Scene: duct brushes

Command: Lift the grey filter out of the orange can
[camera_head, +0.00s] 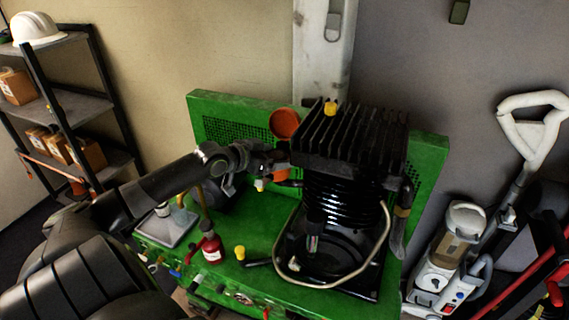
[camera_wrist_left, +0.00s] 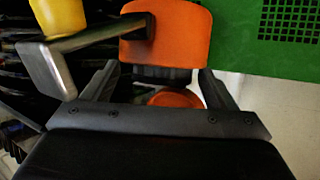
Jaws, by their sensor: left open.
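The orange can (camera_head: 277,173) is beside the black finned machine, partly hidden by my left gripper (camera_head: 262,158). It also shows at the top of the left wrist view (camera_wrist_left: 185,30). A dark band (camera_wrist_left: 165,75) below the can's edge there may be the grey filter; I cannot tell for sure. My left gripper (camera_wrist_left: 160,88) is open, with its fingers on either side of this dark band. I cannot tell whether they touch it. A round orange piece (camera_head: 285,123) shows above the gripper. My right gripper is not in view.
The tall black finned machine (camera_head: 348,150) stands close to the right of my left gripper. A green perforated panel (camera_head: 235,112) is behind. A red bottle (camera_head: 212,248) and a yellow cap (camera_head: 240,252) stand in front on the green bench. A grey tray (camera_head: 165,232) is at left.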

